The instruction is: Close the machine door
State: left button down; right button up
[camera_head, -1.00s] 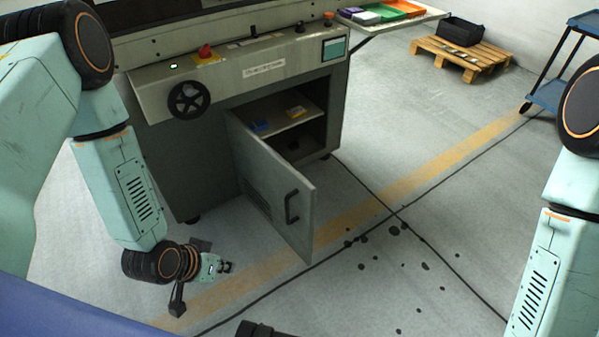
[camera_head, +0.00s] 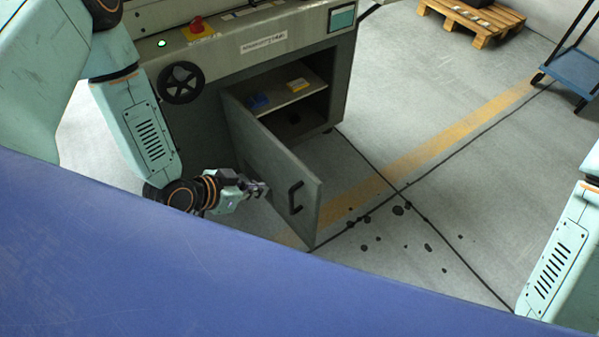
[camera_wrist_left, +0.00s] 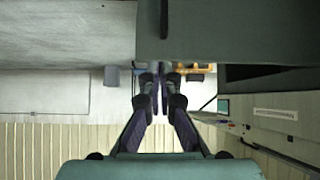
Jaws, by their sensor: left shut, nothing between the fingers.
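The machine door (camera_head: 262,165) is a grey-green panel hanging open from the cabinet front, its free edge towards me. A dark bar handle (camera_head: 295,197) is on its outer face near that edge. My left gripper (camera_head: 264,188) is shut and empty, just left of the handle at the door's outer face. I cannot tell whether it touches the door. In the left wrist view, the shut fingers (camera_wrist_left: 160,76) point at a grey-green panel (camera_wrist_left: 240,38), which looks like the door, with a dark bar on it. My right gripper is out of view.
The machine (camera_head: 240,45) carries a handwheel (camera_head: 181,83) and a red button (camera_head: 197,25) above the open cabinet. Dark spots mark the clear floor right of the door. A pallet (camera_head: 475,22) and blue cart (camera_head: 575,70) stand farther back.

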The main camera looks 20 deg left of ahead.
pick_arm(q)
jog(key=d, duration=0.1)
jog(key=b, duration=0.5)
send_near(306, 180)
jog(key=x, duration=0.5)
jog(key=shift+a+f, duration=0.1)
jog(key=shift+f, duration=0.35)
jog(key=shift+w, duration=0.25)
jog(key=shift+d+r, duration=0.2)
jog(key=shift+d, duration=0.05)
jog(key=shift+w+f, duration=0.1)
jog(key=shift+w, duration=0.1)
